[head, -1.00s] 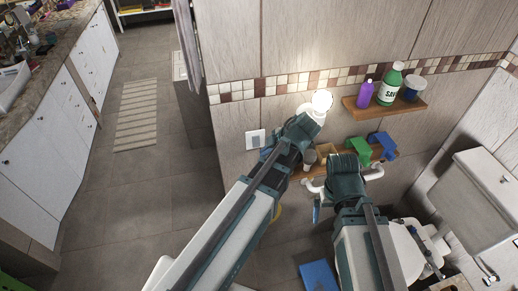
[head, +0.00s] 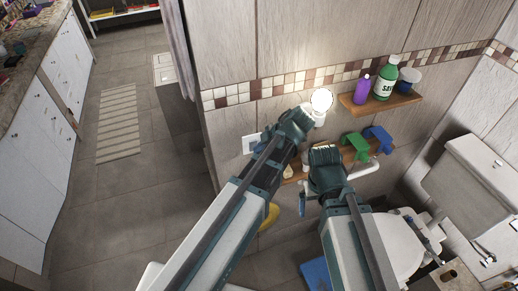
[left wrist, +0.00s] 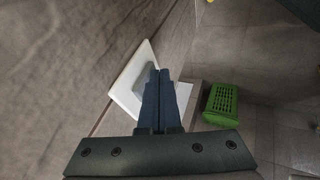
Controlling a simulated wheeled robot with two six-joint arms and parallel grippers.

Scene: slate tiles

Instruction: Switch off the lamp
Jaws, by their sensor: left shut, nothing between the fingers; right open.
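The lamp (head: 321,101) is a glowing white bulb on the tiled wall in the head view; it is lit. A white wall switch plate (head: 250,143) is to its lower left. The plate also shows in the left wrist view (left wrist: 123,89), with a grey rocker partly behind my fingers. My left gripper (left wrist: 158,74) is shut and empty, its tips in front of the plate's right part; I cannot tell whether they touch. In the head view my left forearm and wrist hide most of that gripper. My right gripper (head: 304,198) is open, below and right of the switch, partly hidden.
An upper shelf (head: 382,104) holds a purple bottle (head: 362,90), a green bottle (head: 385,82) and a blue-white jar. Green and blue boxes (head: 356,147) stand on a lower shelf. A toilet (head: 398,245) is at right.

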